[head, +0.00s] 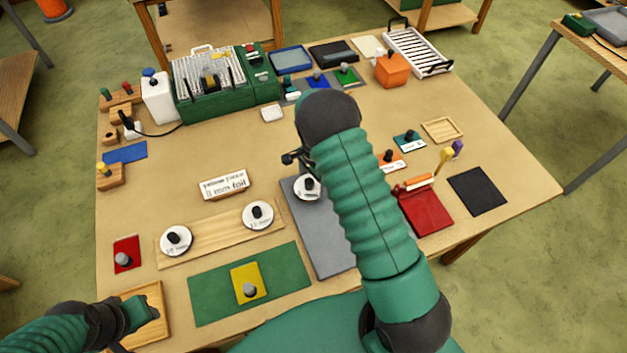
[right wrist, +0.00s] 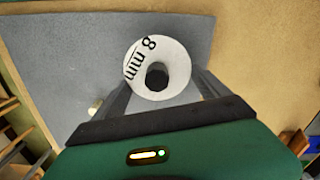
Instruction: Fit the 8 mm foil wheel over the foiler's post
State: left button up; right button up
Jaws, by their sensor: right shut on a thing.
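The 8 mm foil wheel (head: 308,190), a white disc with a dark knob, is over the grey mat (head: 318,240). It shows in the right wrist view (right wrist: 138,82) between the fingers of my right gripper (right wrist: 160,82), which is shut on it. I cannot tell whether the wheel touches the mat. In the head view my right arm hides most of that gripper. I cannot make out the foiler's post for sure; a small pale knob (right wrist: 95,106) shows beside the left finger. My left gripper (head: 145,310) is low at the left, its jaws unclear.
Two other white wheels, (head: 176,240) and (head: 258,215), sit on a wooden board (head: 215,236). A sign (head: 224,184) reading "8 mm foil" stands behind them. A yellow piece (head: 243,274) lies on a green mat (head: 290,275). A red block (head: 427,210) is right of my arm.

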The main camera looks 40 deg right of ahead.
jog(key=shift+d+f, duration=0.15)
jog(key=shift+f, duration=0.2)
jog(key=shift+d, duration=0.2)
jog(key=shift+r+p, duration=0.3)
jog(key=shift+r, duration=0.2)
jog(key=shift+a, duration=0.15)
jog(key=shift+a, duration=0.25)
dwell(0.8)
jog(key=shift+f+b, duration=0.6)
jog(key=shift+f, duration=0.5)
